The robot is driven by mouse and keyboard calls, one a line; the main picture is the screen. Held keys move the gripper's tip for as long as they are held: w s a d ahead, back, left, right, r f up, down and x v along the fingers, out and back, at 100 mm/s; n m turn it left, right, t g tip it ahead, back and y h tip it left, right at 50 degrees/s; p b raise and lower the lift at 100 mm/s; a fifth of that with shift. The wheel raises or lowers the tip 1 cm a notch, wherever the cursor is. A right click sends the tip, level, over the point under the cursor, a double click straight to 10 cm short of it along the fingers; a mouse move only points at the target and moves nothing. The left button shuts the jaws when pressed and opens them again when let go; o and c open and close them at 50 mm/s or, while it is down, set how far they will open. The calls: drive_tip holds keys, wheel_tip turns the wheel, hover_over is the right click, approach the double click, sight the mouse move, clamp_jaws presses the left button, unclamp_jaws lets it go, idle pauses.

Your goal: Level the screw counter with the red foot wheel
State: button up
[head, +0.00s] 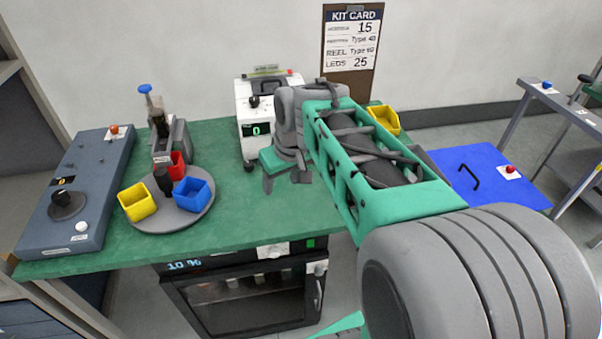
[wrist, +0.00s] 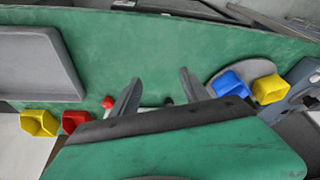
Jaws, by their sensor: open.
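The screw counter (head: 254,112) is a white box with a lit 0 on its front, at the back of the green bench. My arm hides its right side in the head view. A black foot (head: 249,164) shows under its left front corner. A small red round part, apparently the red foot wheel (wrist: 108,102), shows in the wrist view just outside the left finger. My gripper (head: 287,178) is in front of the counter, fingers apart and empty. In the wrist view my gripper (wrist: 157,92) has green bench between its fingers. I cannot tell the counter's tilt.
A turntable (head: 172,222) with yellow, red and blue bins stands left, beside a grey panel (head: 84,190). A yellow bin (head: 385,119) is right of the counter. In the wrist view a red bin (wrist: 75,121) is near the red part. The bench's front middle is clear.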

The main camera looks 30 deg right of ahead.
drive_tip(key=w+d+f+n, duration=0.1)
drive_tip(key=w+d+f, duration=0.1)
drive_tip(key=w+d, duration=0.65)
drive_tip(key=w+d+f, duration=0.3)
drive_tip(key=w+d, duration=0.3)
drive_tip(key=d, duration=0.5)
drive_tip(key=shift+t, duration=0.4)
drive_tip(key=p+x, duration=0.1)
drive_tip(key=x, duration=0.6)
drive_tip(key=shift+w+a, duration=0.2)
drive_tip(key=shift+w, duration=0.05)
drive_tip(key=shift+c, duration=0.3)
clamp_jaws()
